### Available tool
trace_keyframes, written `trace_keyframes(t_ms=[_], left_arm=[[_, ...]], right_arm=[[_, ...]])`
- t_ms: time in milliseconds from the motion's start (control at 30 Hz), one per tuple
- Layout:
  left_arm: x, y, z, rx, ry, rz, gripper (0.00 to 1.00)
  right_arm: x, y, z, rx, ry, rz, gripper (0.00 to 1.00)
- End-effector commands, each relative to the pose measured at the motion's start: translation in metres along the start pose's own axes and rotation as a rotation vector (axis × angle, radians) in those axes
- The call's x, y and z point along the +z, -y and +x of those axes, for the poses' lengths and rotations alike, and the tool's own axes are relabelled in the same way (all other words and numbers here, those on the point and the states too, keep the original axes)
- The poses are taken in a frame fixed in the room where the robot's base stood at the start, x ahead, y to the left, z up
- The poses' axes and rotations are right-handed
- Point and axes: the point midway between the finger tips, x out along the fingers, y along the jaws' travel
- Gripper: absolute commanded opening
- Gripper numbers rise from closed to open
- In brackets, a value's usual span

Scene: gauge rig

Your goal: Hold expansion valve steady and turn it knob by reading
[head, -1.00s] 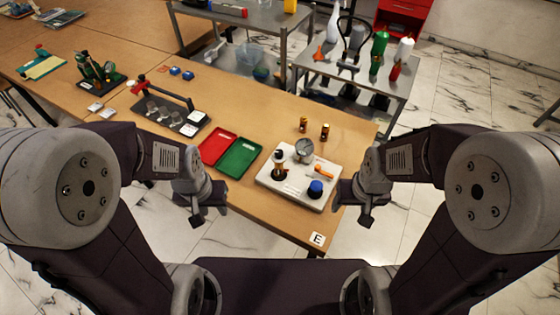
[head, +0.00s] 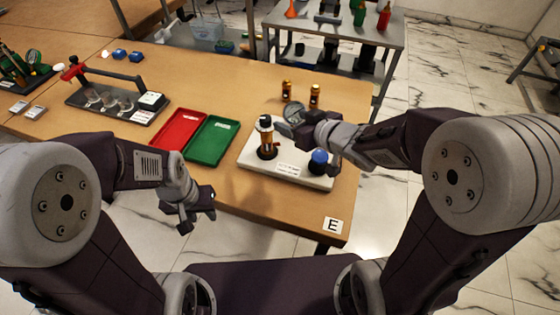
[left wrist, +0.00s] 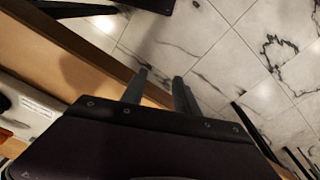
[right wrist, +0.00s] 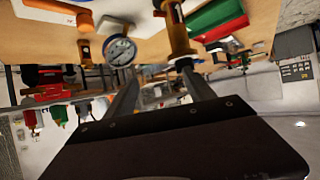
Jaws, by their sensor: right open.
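The white gauge rig board (head: 262,165) sits on the wooden table. On it stands a brass valve with a black base and dark top (head: 267,140), upright; its brass body shows in the right wrist view (right wrist: 175,30). The round dial gauge (right wrist: 121,51) is beside it, its reading too small to tell; in the head view my right gripper partly covers it. A blue knob (head: 318,160) is at the board's right. My right gripper (right wrist: 158,75) is open and empty, over the board near gauge and valve. My left gripper (head: 197,220) is open and empty, off the table's front edge.
Red (head: 178,132) and green (head: 212,140) trays lie left of the board. Two brass fittings (head: 287,91) (head: 314,96) stand behind it. An "E" label (head: 333,226) marks the front corner.

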Motion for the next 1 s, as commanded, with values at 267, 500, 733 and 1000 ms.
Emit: trace_keyframes(t_ms=[267,500,733,1000], left_arm=[[0.008,0.002,0.077,0.0,-0.001,0.0,0.36],[0.007,0.001,0.074,0.0,0.0,-0.049,0.36],[0.018,-0.004,0.054,-0.027,0.137,-0.645,0.36],[-0.082,-0.036,-0.039,-0.012,0.177,-1.491,0.36]], right_arm=[[0.046,0.034,0.035,-0.139,-0.085,-0.065,0.63],[0.043,0.037,0.033,-0.149,-0.09,-0.069,0.63],[0.043,0.036,0.033,-0.147,-0.089,-0.068,0.63],[0.043,0.036,0.033,-0.147,-0.088,-0.068,0.63]])
